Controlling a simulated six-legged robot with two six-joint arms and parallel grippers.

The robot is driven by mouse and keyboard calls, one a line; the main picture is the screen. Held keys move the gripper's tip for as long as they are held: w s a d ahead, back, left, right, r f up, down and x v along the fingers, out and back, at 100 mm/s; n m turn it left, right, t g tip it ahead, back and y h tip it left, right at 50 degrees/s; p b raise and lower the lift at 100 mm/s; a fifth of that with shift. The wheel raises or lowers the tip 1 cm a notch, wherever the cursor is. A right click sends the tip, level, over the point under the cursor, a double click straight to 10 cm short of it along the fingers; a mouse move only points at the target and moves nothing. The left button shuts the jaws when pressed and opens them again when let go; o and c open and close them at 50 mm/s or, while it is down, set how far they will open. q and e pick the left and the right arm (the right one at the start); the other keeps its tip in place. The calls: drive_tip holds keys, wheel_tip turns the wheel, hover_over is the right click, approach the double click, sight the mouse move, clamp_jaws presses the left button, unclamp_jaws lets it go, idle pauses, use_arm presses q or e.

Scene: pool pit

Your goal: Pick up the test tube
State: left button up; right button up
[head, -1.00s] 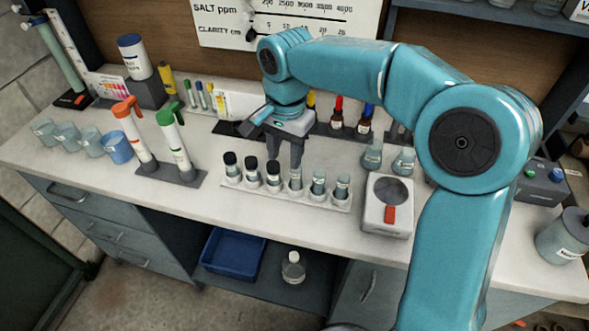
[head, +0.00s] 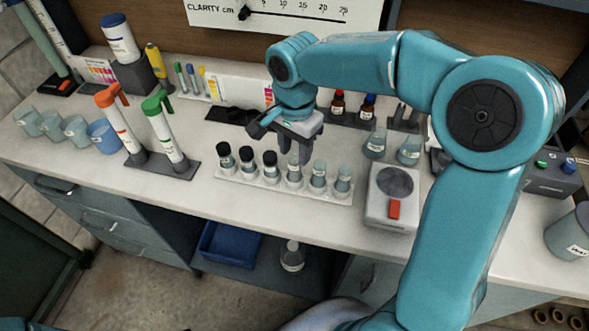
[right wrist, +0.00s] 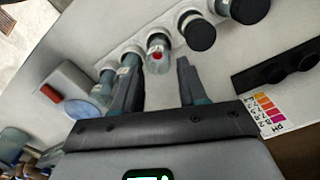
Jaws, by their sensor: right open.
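A white rack (head: 282,192) on the counter holds a row of small tubes. Three on the left have black caps, such as the one at the left end (head: 225,157). Three on the right are uncapped, clear and greenish-grey. My right gripper (head: 293,158) is open and empty, pointing down at the row near the leftmost uncapped test tube (head: 294,174). In the right wrist view, this tube (right wrist: 158,52), with a red spot inside, shows between and just beyond the two fingertips (right wrist: 158,62). No contact is visible. My left gripper is not in view.
A scale with a red part (head: 392,213) stands right of the rack, with flasks (head: 375,145) behind. Orange- and green-topped testers (head: 165,135) stand left, beside several beakers (head: 76,130). Dropper bottles (head: 337,105) stand behind the gripper. The counter in front of the rack is clear.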

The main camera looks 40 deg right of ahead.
sight(295, 168)
drive_tip(key=shift+s+a+f, duration=0.1)
drive_tip(key=shift+f, duration=0.5)
wheel_tip(295, 168, down, 5)
drive_tip(key=shift+p, duration=0.3)
clamp_jaws()
